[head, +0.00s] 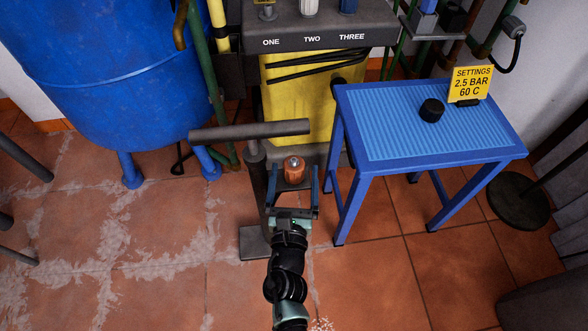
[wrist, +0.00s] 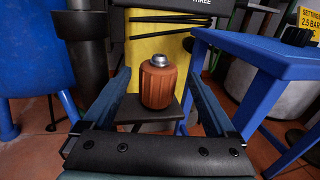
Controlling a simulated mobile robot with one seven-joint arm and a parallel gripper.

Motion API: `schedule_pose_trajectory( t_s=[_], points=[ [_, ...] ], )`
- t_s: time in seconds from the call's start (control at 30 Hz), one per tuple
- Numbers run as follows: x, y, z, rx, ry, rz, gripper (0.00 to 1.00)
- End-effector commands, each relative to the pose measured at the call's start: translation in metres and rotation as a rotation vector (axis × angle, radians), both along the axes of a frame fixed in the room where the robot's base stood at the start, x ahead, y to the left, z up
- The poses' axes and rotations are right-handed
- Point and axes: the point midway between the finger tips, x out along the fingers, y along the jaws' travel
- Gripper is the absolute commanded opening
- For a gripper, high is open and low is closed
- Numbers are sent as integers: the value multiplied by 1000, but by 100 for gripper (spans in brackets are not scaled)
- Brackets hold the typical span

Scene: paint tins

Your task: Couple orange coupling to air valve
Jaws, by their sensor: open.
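The orange coupling (head: 294,171) is a ribbed orange-brown cylinder with a metal top. It is upright, and in the wrist view the coupling (wrist: 157,88) appears to stand on a small dark plate (wrist: 132,110). My gripper (head: 294,178) is open, with one finger on each side of the coupling. In the wrist view there are visible gaps between the fingers and the coupling. Three fittings top the grey panel: one at ONE (head: 267,11), a white one at TWO (head: 310,8) and a blue one at THREE (head: 348,6). None is marked as the air valve.
A grey post with a crossbar (head: 249,130) stands just left of my gripper. A blue table (head: 390,145) at the right bears a black round knob (head: 432,110) and a yellow settings sign (head: 470,84). A blue tank (head: 105,75) is at the left. The front floor is mostly clear.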

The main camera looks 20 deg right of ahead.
Motion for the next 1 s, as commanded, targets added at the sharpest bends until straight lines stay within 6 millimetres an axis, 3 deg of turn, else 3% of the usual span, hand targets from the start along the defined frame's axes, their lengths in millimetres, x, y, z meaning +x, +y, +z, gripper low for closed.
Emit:
schedule_pose_trajectory(
  t_s=[0.4,0.73,1.0],
  points=[
    [44,-20,1,1,-2,0,92],
    [49,-23,2,1,0,1,92],
    [49,-23,2,2,-1,1,43]
  ],
)
